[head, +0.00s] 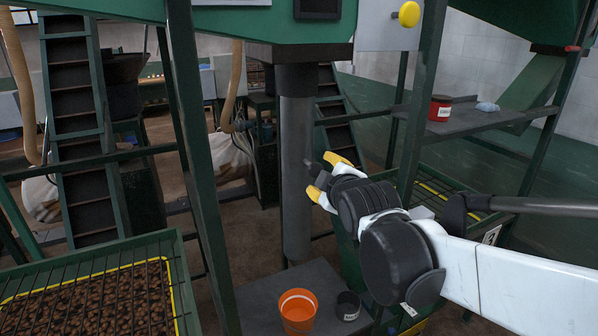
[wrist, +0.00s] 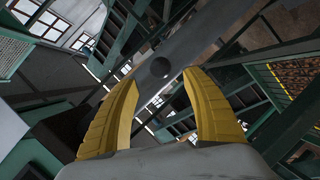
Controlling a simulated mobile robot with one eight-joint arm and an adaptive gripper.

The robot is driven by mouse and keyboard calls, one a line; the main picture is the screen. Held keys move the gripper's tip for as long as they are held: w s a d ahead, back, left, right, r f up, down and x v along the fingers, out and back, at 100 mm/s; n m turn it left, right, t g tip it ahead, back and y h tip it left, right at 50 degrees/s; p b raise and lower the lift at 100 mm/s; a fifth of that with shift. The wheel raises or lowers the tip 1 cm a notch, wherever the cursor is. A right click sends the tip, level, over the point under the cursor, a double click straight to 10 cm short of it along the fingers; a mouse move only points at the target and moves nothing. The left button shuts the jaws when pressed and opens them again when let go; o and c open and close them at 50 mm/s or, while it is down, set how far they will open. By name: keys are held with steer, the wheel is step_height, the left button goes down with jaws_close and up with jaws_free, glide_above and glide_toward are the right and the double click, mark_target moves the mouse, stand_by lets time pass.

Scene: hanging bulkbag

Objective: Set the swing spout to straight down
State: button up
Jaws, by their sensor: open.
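The swing spout (head: 297,150) is a long grey tube under a dark collar on the green hopper. In the head view it looks close to vertical; I cannot tell any tilt toward or away from me. In the wrist view the grey tube (wrist: 195,45) runs diagonally, with a dark round knob (wrist: 160,67) on it. My gripper (head: 327,176) is at the right side of the tube, at mid height. Its yellow fingers (wrist: 160,82) are open and empty, with the knob showing between and beyond the tips. Contact is not visible.
An orange bucket (head: 298,311) and a small dark cup (head: 348,305) stand on a grey platform below the spout. Green frame posts (head: 196,150) stand left and right. A grated bin (head: 95,295) of brown beans is at lower left. A shelf at right holds a red tin (head: 440,108).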

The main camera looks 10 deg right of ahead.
steer(key=v, duration=0.5)
steer(key=s+f+m+g+b, duration=0.2)
steer(key=s+f+m+b, duration=0.2)
steer(key=f+b, duration=0.5)
steer(key=s+d+f+m+g+b, duration=0.1)
steer(key=s+f+m+g+b, duration=0.2)
steer(key=s+f+b, duration=0.6)
steer(key=s+d+f+m+g+b, duration=0.1)
steer(key=s+f+m+b, duration=0.4)
steer(key=f, duration=2.1)
steer(key=s+g+b, duration=0.1)
steer(key=s+b, duration=0.1)
steer(key=b, duration=0.3)
steer(key=shift+s+g+b, duration=0.2)
steer(key=shift+g+b, duration=0.1)
steer(key=shift+b, duration=0.05)
steer(key=shift+f, duration=0.1)
